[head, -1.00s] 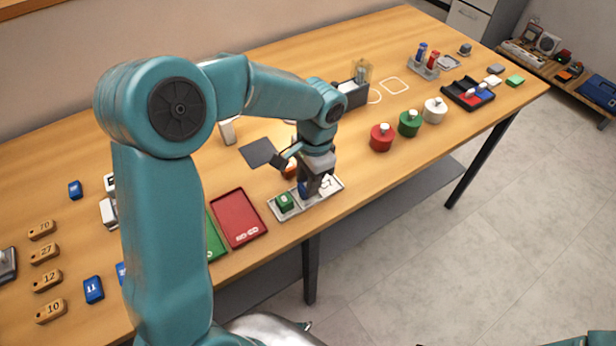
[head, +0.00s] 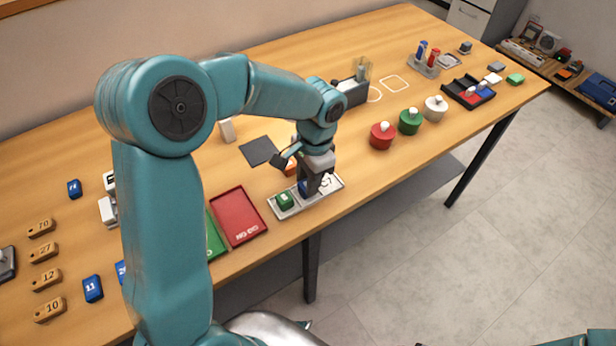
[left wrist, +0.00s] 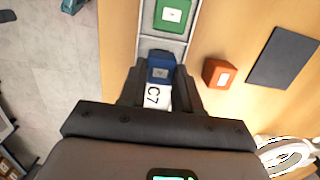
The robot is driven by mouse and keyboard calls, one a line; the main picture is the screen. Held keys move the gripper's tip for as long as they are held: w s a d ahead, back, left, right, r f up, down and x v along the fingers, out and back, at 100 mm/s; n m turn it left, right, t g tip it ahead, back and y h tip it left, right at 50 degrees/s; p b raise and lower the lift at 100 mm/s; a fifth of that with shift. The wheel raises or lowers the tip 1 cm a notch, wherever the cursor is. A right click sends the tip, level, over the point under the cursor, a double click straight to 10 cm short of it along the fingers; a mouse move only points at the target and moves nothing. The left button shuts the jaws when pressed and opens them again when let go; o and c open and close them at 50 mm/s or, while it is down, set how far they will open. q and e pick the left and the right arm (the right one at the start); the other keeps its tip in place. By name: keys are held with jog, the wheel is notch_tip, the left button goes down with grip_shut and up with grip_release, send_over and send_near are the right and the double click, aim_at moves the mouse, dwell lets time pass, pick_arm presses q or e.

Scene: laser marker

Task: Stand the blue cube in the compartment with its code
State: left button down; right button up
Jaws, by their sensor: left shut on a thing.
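The blue cube (left wrist: 161,68) is between the fingers of my left gripper (left wrist: 160,82) in the left wrist view. In the head view it shows in part (head: 303,187) under my left gripper (head: 308,190), which is shut on it. The cube is at the grey compartment tray (head: 325,193), over or in its middle part; I cannot tell whether it touches the floor. A green cube (head: 284,201) stands in the tray's left compartment and also shows in the left wrist view (left wrist: 173,15). My right gripper is not in view.
An orange cube (left wrist: 219,74) lies on the table beside the tray, near a dark square mat (left wrist: 283,58). A red tray (head: 238,216) is left of the compartment tray. Red (head: 381,136), green and white lidded pots stand to the right. The table's front edge is close.

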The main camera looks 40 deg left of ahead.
pick_arm(q)
jog(key=shift+f, duration=0.2)
dwell(0.5)
jog(key=c, duration=0.7)
grip_release()
jog(key=r, duration=0.5)
jog(key=w+r, duration=0.1)
jog(key=r, duration=0.5)
jog(key=r+p, duration=0.1)
jog(key=r, duration=0.4)
jog(key=shift+w+d+r, duration=0.15)
jog(key=shift+w+d, duration=0.25)
